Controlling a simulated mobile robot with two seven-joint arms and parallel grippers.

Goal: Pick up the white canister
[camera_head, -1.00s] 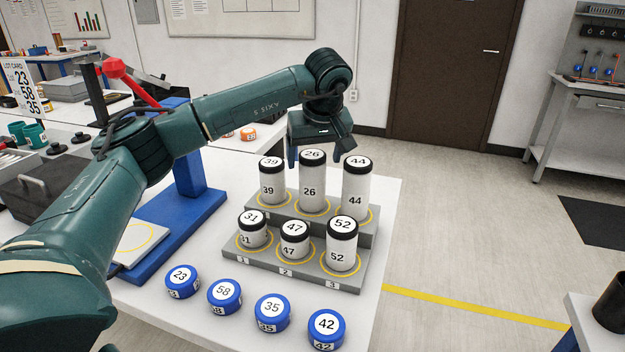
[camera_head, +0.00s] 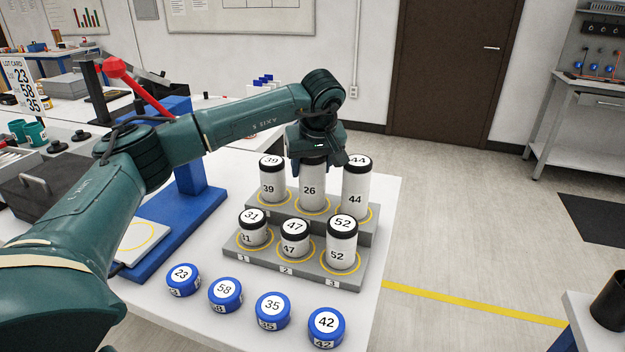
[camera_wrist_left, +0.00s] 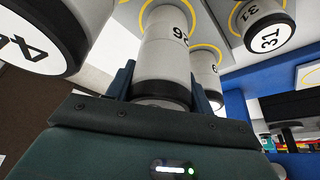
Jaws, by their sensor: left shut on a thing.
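Several white canisters with black lids stand on a grey stepped rack (camera_head: 290,272). On the back step are canister 39 (camera_head: 271,185), canister 26 (camera_head: 312,190) and canister 44 (camera_head: 355,197). On the front step are canister 31 (camera_head: 252,235), canister 47 (camera_head: 294,247) and canister 52 (camera_head: 341,253). My left gripper (camera_head: 316,163) comes down from above and is shut on the lid end of canister 26. The left wrist view shows canister 26 (camera_wrist_left: 167,58) between its two fingers (camera_wrist_left: 160,88). Canister 26 appears still within its yellow ring. My right gripper is not in view.
Blue-lidded round pieces marked 23 (camera_head: 183,279), 58 (camera_head: 225,294), 35 (camera_head: 272,310) and 42 (camera_head: 326,326) lie along the table's front. A blue press-like stand (camera_head: 197,180) with a red lever is left of the rack. Canisters 39 and 44 stand close beside the gripper.

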